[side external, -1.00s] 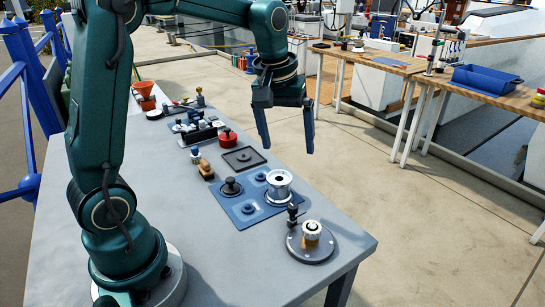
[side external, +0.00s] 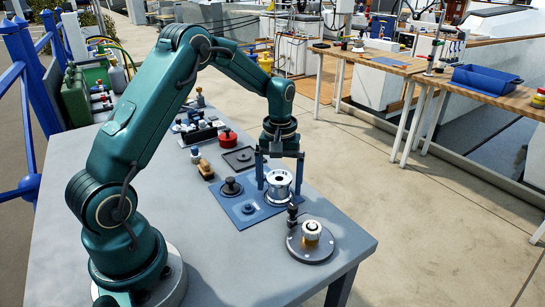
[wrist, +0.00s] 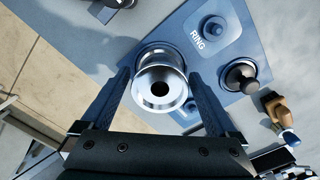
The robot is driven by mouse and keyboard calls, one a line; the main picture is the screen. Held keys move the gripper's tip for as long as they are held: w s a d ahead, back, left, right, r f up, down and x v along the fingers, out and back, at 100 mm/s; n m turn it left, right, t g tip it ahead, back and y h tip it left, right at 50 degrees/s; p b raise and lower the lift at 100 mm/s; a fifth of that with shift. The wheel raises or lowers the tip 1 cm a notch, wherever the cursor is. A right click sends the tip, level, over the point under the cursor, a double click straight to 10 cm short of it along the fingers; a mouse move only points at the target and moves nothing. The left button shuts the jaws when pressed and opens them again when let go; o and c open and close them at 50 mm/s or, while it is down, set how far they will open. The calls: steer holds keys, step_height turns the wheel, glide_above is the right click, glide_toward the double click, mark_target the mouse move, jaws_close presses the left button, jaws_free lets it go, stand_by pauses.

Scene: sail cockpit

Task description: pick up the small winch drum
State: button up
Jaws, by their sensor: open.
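The small winch drum (side external: 279,187) is a shiny silver spool with a dark centre hole. It stands upright on the blue mat (side external: 228,200) near the table's right edge. My gripper (side external: 279,178) points down over it, with one finger on each side of the drum. In the wrist view the drum (wrist: 160,82) lies between the fingertips of my open gripper (wrist: 160,84). Whether either finger touches the drum cannot be told. The drum's lower part is partly hidden by its own upper flange in the wrist view.
A black knob (side external: 231,187) stands on the mat to the left, and a small post (side external: 248,208) to the front. A round grey base with a white-and-brass piece (side external: 312,231) stands in front right. A dark tray (side external: 243,158) and red pot (side external: 228,137) are behind. The table's front is clear.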

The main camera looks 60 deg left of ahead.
mark_target(280, 178)
steer(key=c, duration=1.5)
steer(key=shift+r, duration=0.6)
step_height(280, 178, up, 3)
steer(key=shift+w+f, duration=0.1)
steer(key=s+a+r, duration=0.4)
steer(key=s+a, duration=0.1)
steer(key=s+a+r, duration=0.3)
steer(key=shift+s+a, duration=0.15)
steer(key=shift+a, duration=0.1)
steer(key=shift+r, duration=0.1)
steer(key=shift+r, duration=1.4)
